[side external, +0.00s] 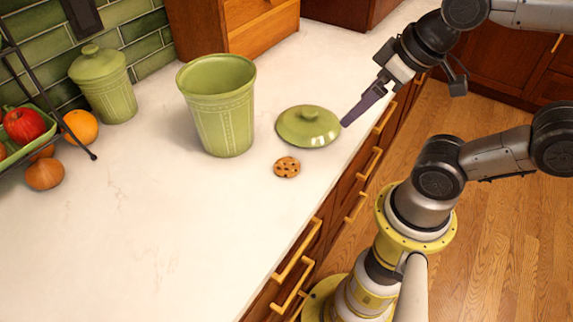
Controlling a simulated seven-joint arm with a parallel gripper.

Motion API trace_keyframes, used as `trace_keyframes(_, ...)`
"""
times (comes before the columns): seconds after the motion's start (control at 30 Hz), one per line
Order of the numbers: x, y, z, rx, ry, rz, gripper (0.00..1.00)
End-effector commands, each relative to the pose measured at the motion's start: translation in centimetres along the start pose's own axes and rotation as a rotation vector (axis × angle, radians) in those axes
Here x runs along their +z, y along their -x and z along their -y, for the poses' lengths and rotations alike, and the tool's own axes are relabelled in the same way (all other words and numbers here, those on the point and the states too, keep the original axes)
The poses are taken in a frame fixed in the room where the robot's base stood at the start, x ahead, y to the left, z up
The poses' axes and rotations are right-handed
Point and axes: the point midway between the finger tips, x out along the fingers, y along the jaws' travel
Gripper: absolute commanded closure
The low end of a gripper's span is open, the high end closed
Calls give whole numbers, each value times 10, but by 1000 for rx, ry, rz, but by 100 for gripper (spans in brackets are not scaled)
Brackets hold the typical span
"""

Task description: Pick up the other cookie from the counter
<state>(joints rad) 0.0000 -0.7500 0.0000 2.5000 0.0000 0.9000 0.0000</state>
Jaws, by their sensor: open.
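One chocolate chip cookie (287,167) lies flat on the white counter (200,235), in front of a green lid. The lid (308,127) lies on the counter with its knob up. A green canister (218,108) without a lid stands upright to the left of the lid; its inner bottom is hidden. My gripper (348,122) is at the right edge of the counter, up and to the right of the cookie, with its purple finger close to the lid's right rim. It is open and nothing shows in it. I cannot tell whether the finger touches the lid.
A smaller lidded green canister (105,88) stands at the back left by the tiled wall. An orange (81,127), an onion (45,173) and a rack with a red apple (24,125) are at the left. A wooden box (262,25) stands behind. The front counter is clear.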

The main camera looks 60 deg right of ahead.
Motion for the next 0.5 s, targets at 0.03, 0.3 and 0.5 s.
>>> trace_keyframes(0.03,0,0,0,0,-1,0,0)
trace_keyframes(0.3,-4,8,0,2,-288,17,0)
trace_keyframes(0.5,-36,13,8,28,-705,121,0)
